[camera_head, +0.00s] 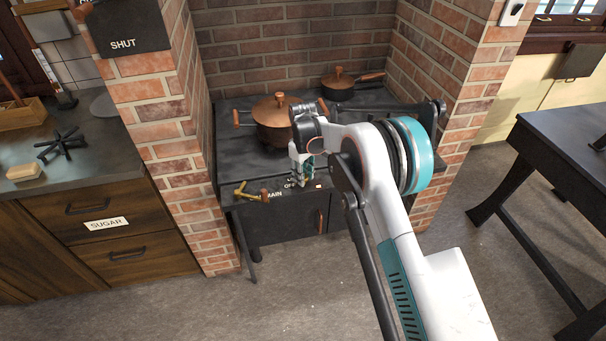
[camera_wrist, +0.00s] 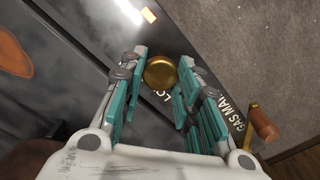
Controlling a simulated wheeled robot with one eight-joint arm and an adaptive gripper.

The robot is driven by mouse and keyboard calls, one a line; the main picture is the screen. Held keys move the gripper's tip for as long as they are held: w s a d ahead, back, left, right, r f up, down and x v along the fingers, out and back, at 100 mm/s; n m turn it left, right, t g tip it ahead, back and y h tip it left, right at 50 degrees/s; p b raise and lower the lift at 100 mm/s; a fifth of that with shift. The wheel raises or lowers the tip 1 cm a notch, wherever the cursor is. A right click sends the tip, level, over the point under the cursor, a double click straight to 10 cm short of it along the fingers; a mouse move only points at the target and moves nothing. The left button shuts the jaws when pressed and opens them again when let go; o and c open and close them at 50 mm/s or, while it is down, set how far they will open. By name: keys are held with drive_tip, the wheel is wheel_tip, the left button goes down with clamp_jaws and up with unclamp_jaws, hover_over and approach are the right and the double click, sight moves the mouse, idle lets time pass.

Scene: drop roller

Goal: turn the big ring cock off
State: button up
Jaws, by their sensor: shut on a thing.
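My gripper (camera_head: 302,172) is down at the front edge of the black stove (camera_head: 248,165). In the wrist view, my gripper's two teal fingers (camera_wrist: 163,65) stand on either side of a round brass knob (camera_wrist: 160,73) and are shut on it. The knob sits at the stove front beside partly hidden white lettering. I cannot tell from the lettering which cock it is, and my fingers hide the knob in the head view. A brass lever with a wooden grip (camera_head: 250,193) is to the left, by the MAIN label; the lever also shows in the wrist view (camera_wrist: 262,122).
A copper pot (camera_head: 272,125) stands on the stove behind my gripper, and a dark lidded pan (camera_head: 340,84) stands farther back. Brick walls (camera_head: 165,120) flank the stove. The floor in front is clear.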

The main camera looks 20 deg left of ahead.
drive_tip(key=shift+n, duration=0.9)
drive_tip(key=o, duration=1.1)
wheel_tip(320, 180, up, 12)
